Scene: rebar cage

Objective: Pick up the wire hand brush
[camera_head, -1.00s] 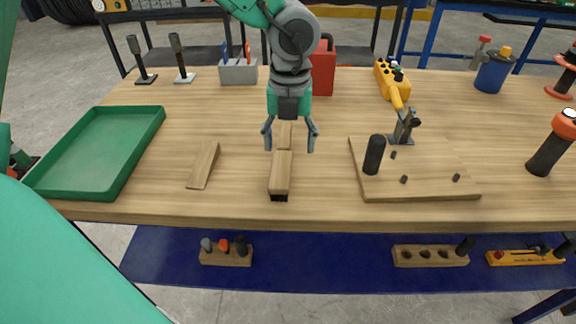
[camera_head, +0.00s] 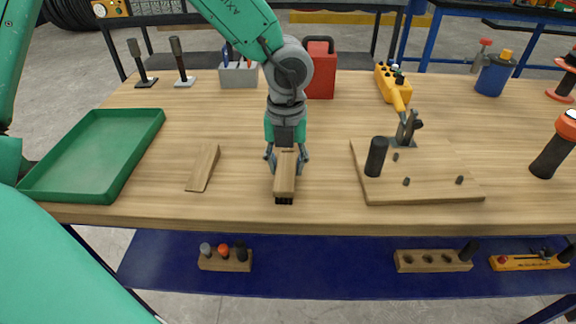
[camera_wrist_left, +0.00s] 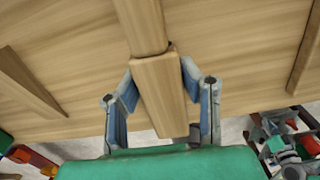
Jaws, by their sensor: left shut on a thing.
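The wire hand brush (camera_head: 284,184) has a wooden block and handle, with dark bristles showing at its near end. It is at the middle of the workbench, near the front edge. My left gripper (camera_head: 287,158) comes down over it from above, shut on it with a finger on each side. In the left wrist view the brush's wooden block (camera_wrist_left: 161,88) lies between the fingers of the left gripper (camera_wrist_left: 160,98), and the narrower handle runs on toward the top. I cannot tell any gap under the brush. My right gripper is not in view.
A wooden wedge (camera_head: 203,168) and a green tray (camera_head: 152,131) are to the left. A wooden board with a black cylinder (camera_head: 376,156) and a clamp is to the right. A red canister (camera_head: 320,70) and a grey caddy (camera_head: 238,76) stand behind. The bench front edge is close.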

